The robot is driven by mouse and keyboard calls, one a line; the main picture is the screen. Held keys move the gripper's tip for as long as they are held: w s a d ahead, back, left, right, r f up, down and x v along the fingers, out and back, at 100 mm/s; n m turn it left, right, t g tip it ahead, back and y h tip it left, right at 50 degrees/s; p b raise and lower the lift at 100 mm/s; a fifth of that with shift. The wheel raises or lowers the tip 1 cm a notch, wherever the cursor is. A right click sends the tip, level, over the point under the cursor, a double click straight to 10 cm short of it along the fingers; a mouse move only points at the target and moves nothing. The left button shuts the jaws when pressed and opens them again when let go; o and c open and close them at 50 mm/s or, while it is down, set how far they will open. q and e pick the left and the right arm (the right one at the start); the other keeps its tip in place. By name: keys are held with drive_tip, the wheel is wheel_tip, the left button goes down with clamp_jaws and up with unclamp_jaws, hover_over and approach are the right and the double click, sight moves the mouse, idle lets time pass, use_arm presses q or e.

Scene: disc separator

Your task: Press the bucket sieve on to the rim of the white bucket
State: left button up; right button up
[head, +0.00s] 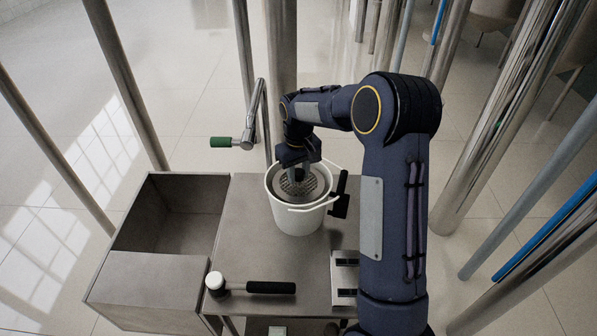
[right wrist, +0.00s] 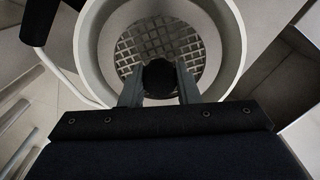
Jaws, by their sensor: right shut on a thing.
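The white bucket (head: 297,222) stands upright on the grey metal table; its pale rim also shows in the right wrist view (right wrist: 84,50). The bucket sieve (head: 317,187), a round grey grid, lies within the bucket's mouth; its grid shows in the right wrist view (right wrist: 190,50). My right gripper (head: 299,176) points down over the bucket and is shut on the sieve's dark knob (right wrist: 160,77), between both fingers. Whether the sieve is seated against the rim all round cannot be told; the gripper hides part of it. My left gripper is not in view.
The bucket's black handle grip (head: 342,184) hangs out at its right. A mallet (head: 262,287) with a white head lies at the table's front. An open metal bin (head: 150,225) adjoins the table on the left. A green-handled crank (head: 222,142) and steel posts stand behind.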

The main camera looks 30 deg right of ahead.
drive_tip(key=shift+f, duration=0.2)
drive_tip(key=o, duration=1.1)
drive_tip(key=shift+o, duration=0.2)
drive_tip(key=shift+r, duration=0.15)
wheel_tip(320, 180, up, 7)
drive_tip(key=shift+r+b, duration=0.1)
drive_tip(key=shift+b, duration=0.3)
drive_tip(key=shift+r+p, duration=0.4)
drive_tip(key=shift+r, duration=0.25)
wheel_tip(320, 180, up, 3)
drive_tip(key=p, duration=0.3)
drive_tip(key=shift+r, duration=0.1)
